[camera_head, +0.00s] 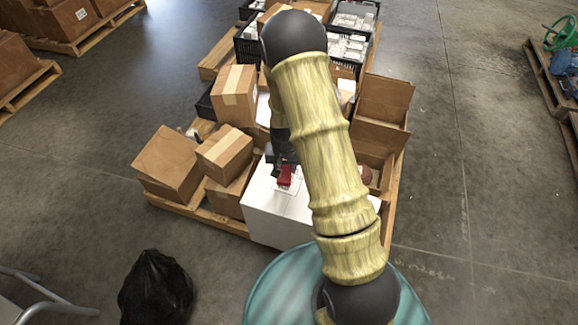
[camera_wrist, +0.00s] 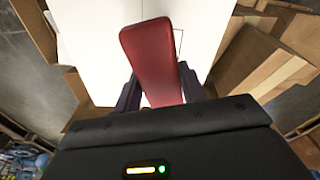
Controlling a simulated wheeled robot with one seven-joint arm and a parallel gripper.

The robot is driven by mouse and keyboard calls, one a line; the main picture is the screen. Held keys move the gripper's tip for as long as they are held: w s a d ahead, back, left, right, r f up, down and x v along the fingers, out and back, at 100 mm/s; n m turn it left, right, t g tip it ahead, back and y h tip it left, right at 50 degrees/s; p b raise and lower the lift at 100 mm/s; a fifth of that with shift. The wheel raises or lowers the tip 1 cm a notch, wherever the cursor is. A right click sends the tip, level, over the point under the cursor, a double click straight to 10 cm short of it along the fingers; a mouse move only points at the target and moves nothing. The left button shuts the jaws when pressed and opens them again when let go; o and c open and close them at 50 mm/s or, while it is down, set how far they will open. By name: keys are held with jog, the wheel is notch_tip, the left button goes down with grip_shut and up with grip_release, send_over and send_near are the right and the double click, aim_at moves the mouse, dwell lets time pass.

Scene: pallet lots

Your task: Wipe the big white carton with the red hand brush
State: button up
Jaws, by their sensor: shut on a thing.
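The big white carton (camera_head: 270,222) stands at the front of the pallet in the head view, partly hidden behind my arm. Its white top fills the upper middle of the wrist view (camera_wrist: 88,40). The red hand brush (camera_head: 285,175) is over the carton's top in the head view. In the wrist view the brush (camera_wrist: 152,58) points away from my gripper. My gripper (camera_wrist: 160,92) is shut on the brush, one dark finger on each side. The brush's underside is hidden, so I cannot tell whether it touches the carton.
Brown cartons (camera_head: 168,163) crowd the pallet left of the white carton. An open brown carton (camera_head: 383,105) stands to its right. Black crates (camera_head: 352,45) are behind. A black bag (camera_head: 156,288) lies on the floor at front left.

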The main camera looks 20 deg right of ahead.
jog(key=m, duration=0.1)
jog(key=s+p, duration=0.1)
jog(key=m+p, duration=0.1)
jog(key=shift+s+d+f+m, duration=0.15)
jog(key=shift+d+f+m, duration=0.1)
jog(key=shift+d+m, duration=0.1)
jog(key=shift+s+d+f+m+h, duration=0.15)
jog(key=shift+d+f+m+h, duration=0.05)
jog(key=shift+f+m+h, duration=0.2)
jog(key=shift+f, duration=0.2)
